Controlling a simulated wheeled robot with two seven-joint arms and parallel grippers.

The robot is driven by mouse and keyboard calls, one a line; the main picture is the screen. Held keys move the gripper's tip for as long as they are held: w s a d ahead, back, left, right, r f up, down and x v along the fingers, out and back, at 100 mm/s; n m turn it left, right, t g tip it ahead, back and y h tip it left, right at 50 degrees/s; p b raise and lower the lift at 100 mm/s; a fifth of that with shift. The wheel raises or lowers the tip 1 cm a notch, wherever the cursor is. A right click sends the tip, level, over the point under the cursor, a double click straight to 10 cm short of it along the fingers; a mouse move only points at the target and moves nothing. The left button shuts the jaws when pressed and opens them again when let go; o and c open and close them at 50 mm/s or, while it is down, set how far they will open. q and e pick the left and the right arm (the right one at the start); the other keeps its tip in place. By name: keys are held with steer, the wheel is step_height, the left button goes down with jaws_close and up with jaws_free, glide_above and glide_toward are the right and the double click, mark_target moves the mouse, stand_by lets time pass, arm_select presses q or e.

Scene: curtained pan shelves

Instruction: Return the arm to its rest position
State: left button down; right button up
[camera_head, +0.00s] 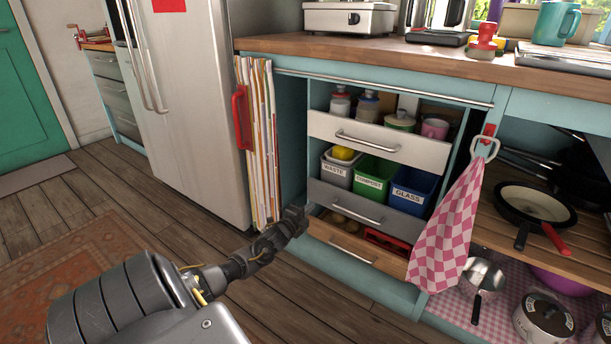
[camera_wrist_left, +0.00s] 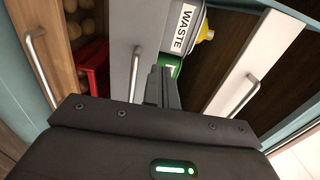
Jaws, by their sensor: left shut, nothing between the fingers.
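My left arm comes in from the bottom left in the head view. Its left gripper (camera_head: 294,217) is at the left front of the open cabinet, near the left ends of the grey middle drawer (camera_head: 345,203) and the wooden bottom drawer (camera_head: 357,249). In the left wrist view the two fingers of the left gripper (camera_wrist_left: 162,88) are together and empty. The grey drawer (camera_wrist_left: 119,45) and its handle stand in front of them; I cannot tell whether they touch. My right gripper is not in view.
The white top drawer (camera_head: 380,139) is above the bins. A checked towel (camera_head: 444,235) hangs at the right, next to pan shelves. Wooden floor (camera_head: 130,195) is free at left.

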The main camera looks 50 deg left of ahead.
arm_select(q)
steer(key=shift+v, duration=0.95)
steer(key=shift+w, duration=0.1)
